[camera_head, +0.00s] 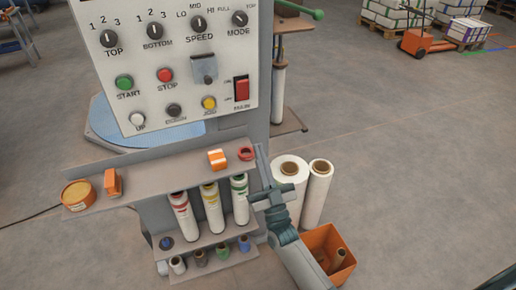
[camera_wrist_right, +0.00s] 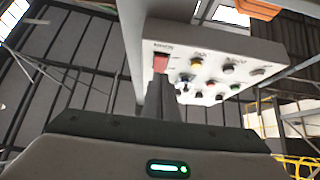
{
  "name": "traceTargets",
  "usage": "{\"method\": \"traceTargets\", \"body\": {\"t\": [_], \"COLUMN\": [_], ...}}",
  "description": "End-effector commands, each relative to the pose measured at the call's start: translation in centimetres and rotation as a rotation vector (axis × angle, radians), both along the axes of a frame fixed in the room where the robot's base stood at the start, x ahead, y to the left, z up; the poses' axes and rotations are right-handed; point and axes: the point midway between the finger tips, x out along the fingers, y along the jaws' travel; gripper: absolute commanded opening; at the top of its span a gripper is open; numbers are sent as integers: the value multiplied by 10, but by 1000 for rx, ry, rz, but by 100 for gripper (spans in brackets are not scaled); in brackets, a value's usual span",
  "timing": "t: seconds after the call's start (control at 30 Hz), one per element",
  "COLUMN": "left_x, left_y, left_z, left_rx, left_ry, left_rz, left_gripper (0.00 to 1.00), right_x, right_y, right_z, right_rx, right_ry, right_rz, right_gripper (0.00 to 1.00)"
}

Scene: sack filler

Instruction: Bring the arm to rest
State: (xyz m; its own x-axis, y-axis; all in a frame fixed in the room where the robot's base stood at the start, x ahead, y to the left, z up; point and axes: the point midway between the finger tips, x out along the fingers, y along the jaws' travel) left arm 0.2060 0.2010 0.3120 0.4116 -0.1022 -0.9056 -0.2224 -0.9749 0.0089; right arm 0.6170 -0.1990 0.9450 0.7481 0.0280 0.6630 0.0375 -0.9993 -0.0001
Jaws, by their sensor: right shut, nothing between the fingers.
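My right gripper (camera_head: 261,150) comes in from the lower right in the head view. Its fingers are shut and empty, and they point up just right of the shelf's right end, below the control panel (camera_head: 180,60). In the right wrist view the shut fingers (camera_wrist_right: 160,88) point up toward the same panel (camera_wrist_right: 215,72), with its red main switch (camera_wrist_right: 160,62) close to the fingertips in the picture. I cannot tell the exact gap between fingertips and panel. My left gripper is not in view.
White film rolls (camera_head: 318,190) and an orange bin (camera_head: 325,243) stand beside my right arm. The floor (camera_head: 420,150) at right is clear. A pallet jack (camera_head: 425,42) stands far back.

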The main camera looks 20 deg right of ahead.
Motion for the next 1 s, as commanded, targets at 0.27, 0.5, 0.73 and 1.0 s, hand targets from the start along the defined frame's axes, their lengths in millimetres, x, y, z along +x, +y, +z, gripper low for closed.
{"method": "traceTargets", "body": {"t": [0.27, 0.5, 0.73, 1.0], "left_x": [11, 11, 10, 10], "left_y": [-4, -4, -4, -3], "left_z": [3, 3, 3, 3], "left_rx": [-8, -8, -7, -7], "left_ry": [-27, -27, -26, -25], "left_rz": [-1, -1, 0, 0], "left_gripper": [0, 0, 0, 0], "right_x": [-4, -4, -4, 1], "right_y": [0, 0, 0, 8], "right_z": [-5, -5, -7, -68], "right_rx": [-1, -1, -2, -29], "right_ry": [-2, -1, 5, 161], "right_rz": [-1, -1, 0, 23], "right_gripper": [0, 0, 0, 0]}}
